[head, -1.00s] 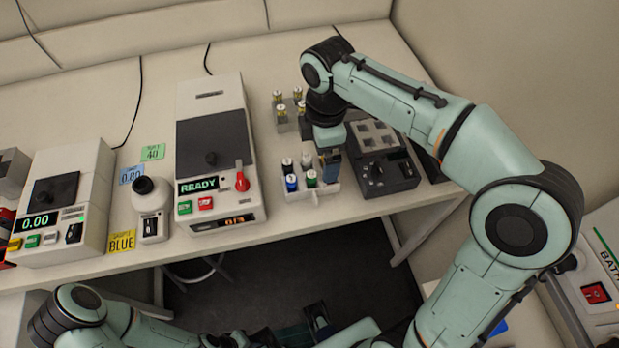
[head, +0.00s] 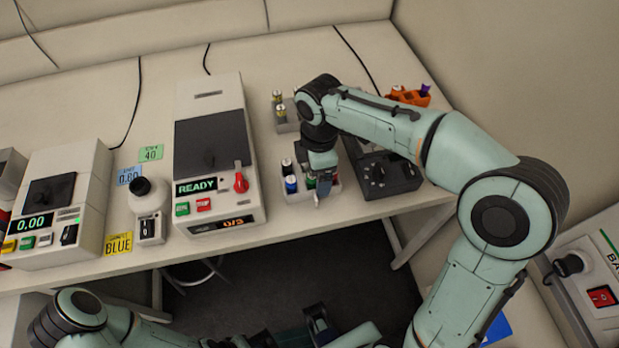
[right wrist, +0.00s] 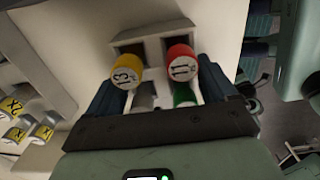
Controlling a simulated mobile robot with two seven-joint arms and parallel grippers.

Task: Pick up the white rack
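The white rack (head: 296,196) stands on the table near its front edge, right of the machine reading READY. It holds small capped vials, among them a blue one (head: 291,183). My right gripper (head: 318,190) is down over the right part of the rack and hides much of it. In the right wrist view the rack (right wrist: 140,22) has empty square slots. Whether the fingers touch the rack is unclear. My left gripper (head: 318,320) seems to be low at the bottom edge, its fingers unclear.
A dark device (head: 380,175) stands close right of the rack. A grey rack (head: 283,122) with yellow-capped vials is behind it, an orange holder (head: 409,96) at the back right. The READY machine (head: 215,150) is left. Some bare table lies between machine and rack.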

